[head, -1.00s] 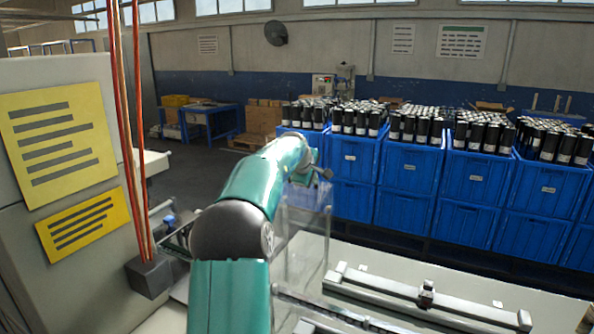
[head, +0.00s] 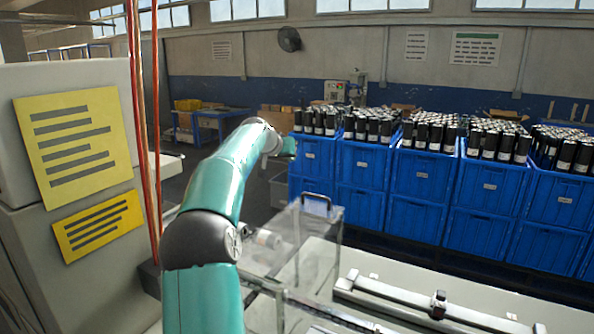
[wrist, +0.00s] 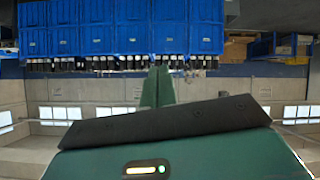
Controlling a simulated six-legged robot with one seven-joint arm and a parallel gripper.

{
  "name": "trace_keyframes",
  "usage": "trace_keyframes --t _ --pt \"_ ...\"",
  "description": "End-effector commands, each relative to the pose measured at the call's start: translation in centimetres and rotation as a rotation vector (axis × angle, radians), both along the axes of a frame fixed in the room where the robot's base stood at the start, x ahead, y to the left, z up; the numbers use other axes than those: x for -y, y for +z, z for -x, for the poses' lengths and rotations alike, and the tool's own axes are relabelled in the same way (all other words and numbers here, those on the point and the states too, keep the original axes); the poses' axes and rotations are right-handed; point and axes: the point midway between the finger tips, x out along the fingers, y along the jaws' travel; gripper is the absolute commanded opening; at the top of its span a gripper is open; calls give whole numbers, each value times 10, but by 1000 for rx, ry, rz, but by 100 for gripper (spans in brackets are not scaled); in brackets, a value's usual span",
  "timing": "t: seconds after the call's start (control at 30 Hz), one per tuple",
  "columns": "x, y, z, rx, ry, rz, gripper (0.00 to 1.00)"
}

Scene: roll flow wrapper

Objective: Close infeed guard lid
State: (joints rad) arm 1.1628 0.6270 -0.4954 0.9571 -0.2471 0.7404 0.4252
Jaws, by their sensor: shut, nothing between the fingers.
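The infeed guard is a clear box (head: 322,257) in the head view, right of my arm. A dark looped handle (head: 317,197) shows at its upper far end, beside a clear panel that I take for the lid. The clear plastic makes it hard to tell whether the lid lies fully down. My gripper end (head: 287,146) is up and to the left of the handle in the picture, apart from it. In the wrist view my gripper's green fingers (wrist: 158,72) are together and empty, pointing toward the blue crates. The lid is not visible in that view.
Stacked blue crates (head: 415,175) full of dark cylinders line the far side. A grey cabinet (head: 70,150) with yellow signs and red vertical cables (head: 146,130) stand close at left. A metal rail (head: 400,300) lies on the pale surface at lower right.

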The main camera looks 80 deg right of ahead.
Motion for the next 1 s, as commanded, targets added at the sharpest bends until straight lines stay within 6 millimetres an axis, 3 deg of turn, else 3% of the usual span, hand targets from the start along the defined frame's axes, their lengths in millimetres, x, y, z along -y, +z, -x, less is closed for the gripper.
trace_keyframes --t 0.13,0.37,0.8,1.0 --pt "0 11 -15 109 -80 77 0" --pt "4 13 -18 160 -117 111 0" --pt "55 -22 4 159 -117 109 0" --pt "70 -31 10 158 -115 109 0"
